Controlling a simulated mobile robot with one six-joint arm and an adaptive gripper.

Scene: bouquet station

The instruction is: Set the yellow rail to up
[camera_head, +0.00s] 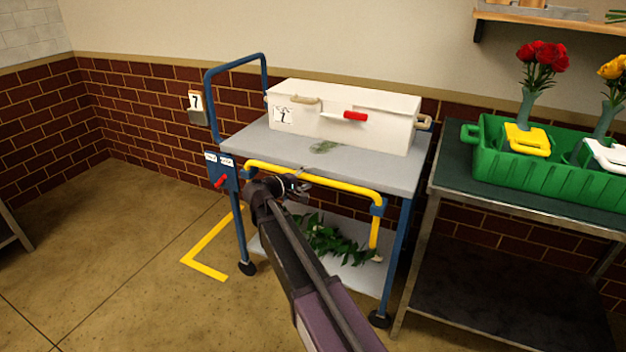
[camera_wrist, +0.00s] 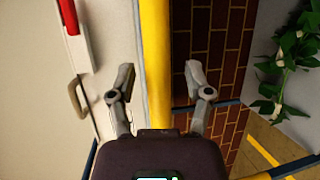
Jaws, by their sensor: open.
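The yellow rail (camera_head: 335,184) runs along the front of the blue-framed cart, close to the grey top's front edge. Its right end bends down past a blue bracket to a lower end near the bottom shelf; part of its left half is behind my gripper. My gripper (camera_head: 300,182) is at the rail's upper bar, left of its middle. In the wrist view the rail (camera_wrist: 155,60) passes between the two spread fingers of my gripper (camera_wrist: 159,75), nearer the left one. The fingers are open and apart from it in the picture; I cannot tell the depth.
The cart top (camera_head: 240,140) carries a white box (camera_head: 385,125) with a red handle. A red lever (camera_head: 220,182) is on the cart's left post. Green foliage (camera_head: 335,240) lies on the lower shelf. A table with a green crate (camera_head: 540,172) stands right.

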